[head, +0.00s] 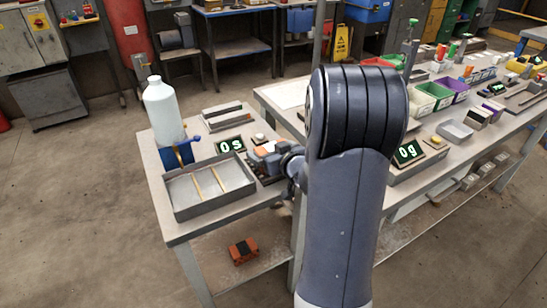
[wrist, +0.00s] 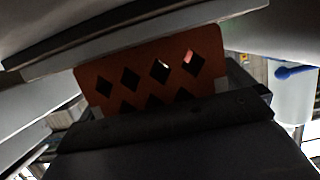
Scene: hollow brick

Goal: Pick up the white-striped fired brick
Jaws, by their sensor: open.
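In the wrist view a red-orange brick (wrist: 152,75) with rows of diamond-shaped holes lies between the two dark jaws of my gripper (wrist: 148,82). The jaws are open, one above and one below the brick in the picture. The lower jaw hides part of it. I cannot make out a white stripe on the visible face, nor whether a jaw touches it. In the head view my gripper (head: 268,154) is low over the left table, beside the tray, with a small orange patch showing there. My arm hides part of this area.
A grey tray (head: 178,211) with thin sticks stands on the left table beside a display reading 0s (head: 230,145). A white bottle (head: 163,110) stands behind. An orange-and-black item (head: 243,251) lies on the lower shelf. The right bench (head: 460,140) is crowded.

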